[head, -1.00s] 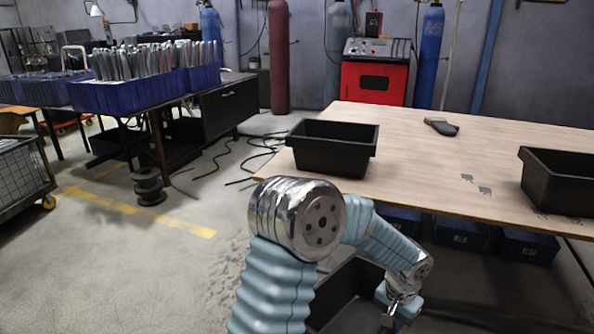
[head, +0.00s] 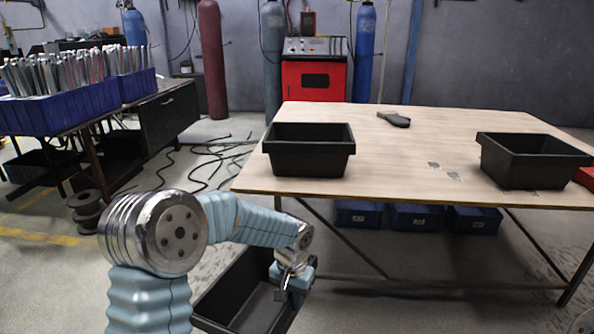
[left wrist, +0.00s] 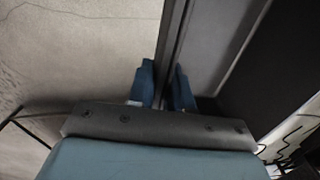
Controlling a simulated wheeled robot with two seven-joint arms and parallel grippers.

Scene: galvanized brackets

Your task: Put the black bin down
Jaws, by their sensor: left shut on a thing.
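My left gripper (head: 292,285) is shut on the rim of a black bin (head: 222,296), which hangs in front of the table, below the level of its top. In the left wrist view the two blue fingers (left wrist: 164,90) pinch the bin's wall (left wrist: 215,45). The held bin looks empty where its inside shows. My arm hides part of it. A second black bin (head: 308,163) stands on the wooden table (head: 375,160) at its left end, and a third black bin (head: 530,165) stands at its right side. My right gripper is in neither view.
A dark brush-like object (head: 394,118) lies towards the table's back. Small grey pieces (head: 445,171) lie near the right bin. The tabletop between the two bins is mostly clear. Blue crates (head: 416,217) sit beneath. Blue bins of metal parts (head: 60,108) stand on a bench at left.

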